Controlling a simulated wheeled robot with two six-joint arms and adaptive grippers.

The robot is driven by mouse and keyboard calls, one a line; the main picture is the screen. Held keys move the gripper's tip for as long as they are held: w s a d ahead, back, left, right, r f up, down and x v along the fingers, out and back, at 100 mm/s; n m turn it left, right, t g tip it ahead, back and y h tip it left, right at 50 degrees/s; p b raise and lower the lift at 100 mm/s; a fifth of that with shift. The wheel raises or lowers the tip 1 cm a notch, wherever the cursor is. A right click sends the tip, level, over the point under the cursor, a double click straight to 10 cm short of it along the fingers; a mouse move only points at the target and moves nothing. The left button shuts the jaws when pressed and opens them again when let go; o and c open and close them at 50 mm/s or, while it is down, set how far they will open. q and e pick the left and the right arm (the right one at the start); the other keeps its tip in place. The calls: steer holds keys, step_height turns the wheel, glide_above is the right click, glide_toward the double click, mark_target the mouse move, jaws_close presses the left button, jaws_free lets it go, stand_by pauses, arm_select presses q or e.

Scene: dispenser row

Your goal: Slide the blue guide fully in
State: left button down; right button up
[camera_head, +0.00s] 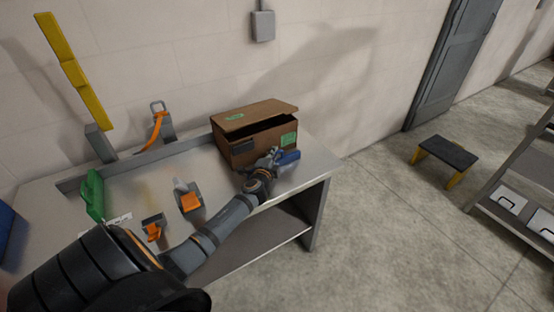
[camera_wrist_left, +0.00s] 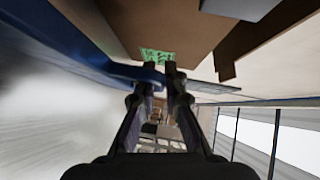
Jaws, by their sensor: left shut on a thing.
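The blue guide (camera_head: 288,158) is at the right end of the table, in front of the cardboard box. My left gripper (camera_head: 274,159) is shut on it and hides part of it. In the left wrist view the blue guide (camera_wrist_left: 95,52) runs from the upper left to the fingertips of my left gripper (camera_wrist_left: 164,76). The picture does not show clearly how far the guide sits in or what it slides into. My right gripper is out of view.
An open-flapped cardboard box (camera_head: 262,140) stands just behind the gripper. A step stool (camera_head: 447,153) stands on the floor.

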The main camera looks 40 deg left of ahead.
arm_select(q)
steer(key=c, duration=1.4)
jaws_free()
steer(key=shift+s, duration=0.1)
steer(key=v, duration=1.2)
steer(key=shift+f, duration=0.1)
